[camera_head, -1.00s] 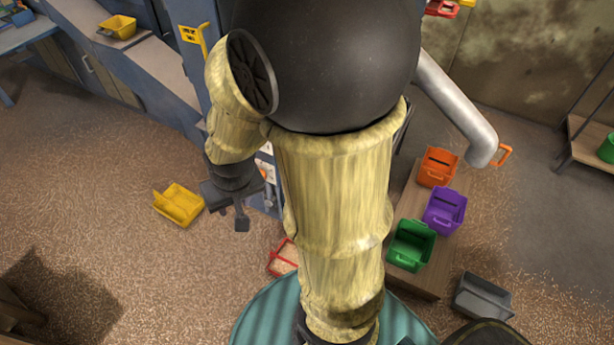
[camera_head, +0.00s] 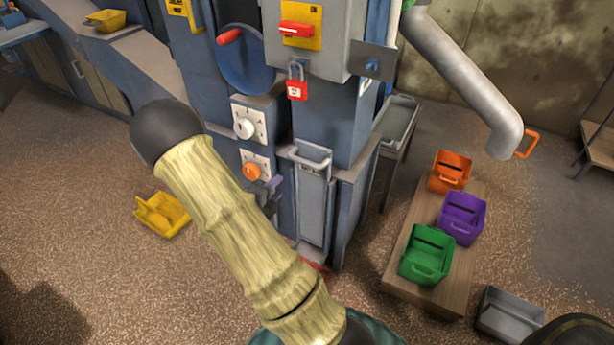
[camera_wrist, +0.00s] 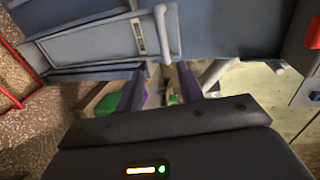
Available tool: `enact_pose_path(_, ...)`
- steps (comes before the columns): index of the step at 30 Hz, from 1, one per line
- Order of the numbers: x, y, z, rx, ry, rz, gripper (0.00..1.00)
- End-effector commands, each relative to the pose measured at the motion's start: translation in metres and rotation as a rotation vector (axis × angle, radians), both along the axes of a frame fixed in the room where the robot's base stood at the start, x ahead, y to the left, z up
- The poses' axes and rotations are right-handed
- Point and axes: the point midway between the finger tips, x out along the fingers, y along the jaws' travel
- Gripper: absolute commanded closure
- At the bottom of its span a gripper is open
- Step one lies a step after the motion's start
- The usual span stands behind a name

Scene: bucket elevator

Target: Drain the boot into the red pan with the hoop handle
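The elevator boot (camera_head: 345,235) is the blue-grey base of the machine. A grey upright panel (camera_head: 312,205) with a bar handle (camera_head: 310,157) at its top is on its front. In the wrist view the panel (camera_wrist: 95,42) lies sideways, its bar handle (camera_wrist: 166,32) just ahead of my gripper. My gripper (camera_wrist: 163,75) is open, its two purple fingers apart, roughly lined up with the bar; contact is unclear. In the head view my arm mostly hides it. A red piece low by the boot (camera_head: 316,266), probably the red pan, is mostly hidden; red edging (camera_wrist: 38,88) shows at left in the wrist view.
Orange (camera_head: 450,172), purple (camera_head: 462,217) and green (camera_head: 427,255) buckets stand on a wooden bench (camera_head: 455,285) at right. A grey bucket (camera_head: 509,313) and a yellow bucket (camera_head: 162,215) are on the floor. A red padlock (camera_head: 297,88), dial (camera_head: 245,127) and orange button (camera_head: 252,171) are on the machine.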

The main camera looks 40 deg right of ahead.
Motion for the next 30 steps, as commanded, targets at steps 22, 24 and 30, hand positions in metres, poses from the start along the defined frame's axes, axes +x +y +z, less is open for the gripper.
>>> enact_pose_path(22, 0.008, -0.036, -0.009, -0.027, -0.044, -0.035, 0.62)
enact_pose_path(24, 0.013, -0.047, -0.012, -0.026, -0.043, -0.036, 0.62)
enact_pose_path(30, 0.026, -0.079, -0.019, -0.026, -0.044, -0.034, 0.62)
